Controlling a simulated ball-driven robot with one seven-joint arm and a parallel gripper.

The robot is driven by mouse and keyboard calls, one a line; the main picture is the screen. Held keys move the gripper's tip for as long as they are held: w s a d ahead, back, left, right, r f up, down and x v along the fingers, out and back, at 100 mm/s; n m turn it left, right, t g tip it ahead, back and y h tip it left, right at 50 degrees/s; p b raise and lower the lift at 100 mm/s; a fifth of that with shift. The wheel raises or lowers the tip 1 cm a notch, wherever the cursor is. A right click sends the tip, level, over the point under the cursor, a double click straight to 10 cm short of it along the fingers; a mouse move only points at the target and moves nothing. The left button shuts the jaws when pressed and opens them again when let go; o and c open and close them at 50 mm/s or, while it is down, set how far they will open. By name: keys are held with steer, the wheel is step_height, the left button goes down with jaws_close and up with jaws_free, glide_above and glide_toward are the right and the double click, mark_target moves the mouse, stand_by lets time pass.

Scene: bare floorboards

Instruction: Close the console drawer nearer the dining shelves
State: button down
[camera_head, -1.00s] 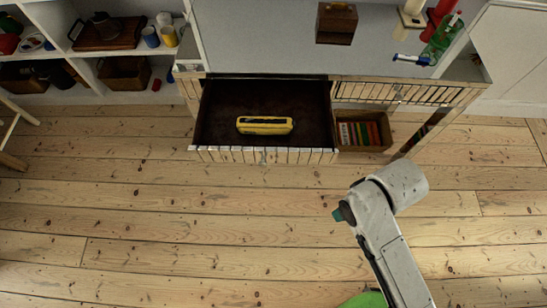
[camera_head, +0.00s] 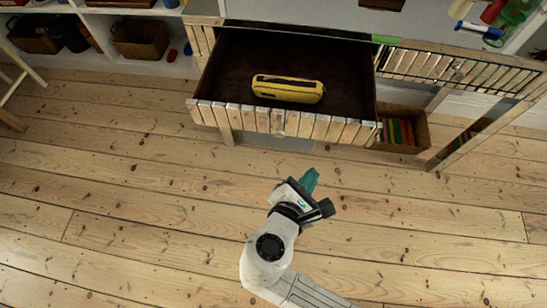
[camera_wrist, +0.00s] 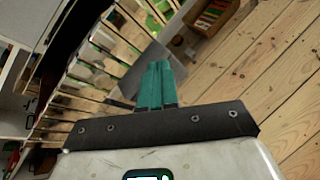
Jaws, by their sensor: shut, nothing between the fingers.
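The console drawer (camera_head: 290,122) on the left side of the console is pulled open, its slatted wooden front facing me. A yellow case (camera_head: 288,89) lies inside on the dark drawer bottom. My gripper (camera_head: 310,178) is in front of and below the drawer front in the head view, apart from it, with teal fingers together and empty. In the wrist view my gripper's fingers (camera_wrist: 156,84) point toward the slatted drawer front (camera_wrist: 105,65), which runs along the left. The other console drawer (camera_head: 455,70), to the right, is shut.
White shelves (camera_head: 190,68) with baskets (camera_head: 140,38) stand at the upper left. A box of books (camera_head: 402,130) sits under the console at the right. The floorboards in front are clear.

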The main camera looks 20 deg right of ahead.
steer(key=a+f+n+t+b, duration=0.2)
steer(key=a+n+t+b, duration=0.35)
steer(key=a+n, duration=0.4)
steer(key=t+b, duration=0.1)
steer(key=b, duration=0.1)
glide_toward(276, 135)
steer(key=shift+m, duration=0.35)
steer(key=x, duration=0.6)
steer(key=shift+w+d, duration=0.25)
steer(key=shift+w, duration=0.1)
steer(key=shift+w+r, duration=0.1)
steer(key=b+x, duration=0.1)
steer(key=x, duration=0.8)
steer(key=a+b+x, duration=0.1)
steer(key=x, duration=0.8)
steer(key=w+b+x, duration=0.1)
steer(key=x, duration=0.9)
steer(key=shift+w+a+f+b, duration=0.15)
steer(key=shift+a+f+b, duration=0.05)
steer(key=shift+a+b, duration=0.15)
steer(key=shift+w+d+r, duration=0.1)
steer(key=shift+w+d, duration=0.15)
steer(key=shift+w, duration=0.2)
steer(key=shift+r, duration=0.15)
steer(key=shift+w, duration=0.1)
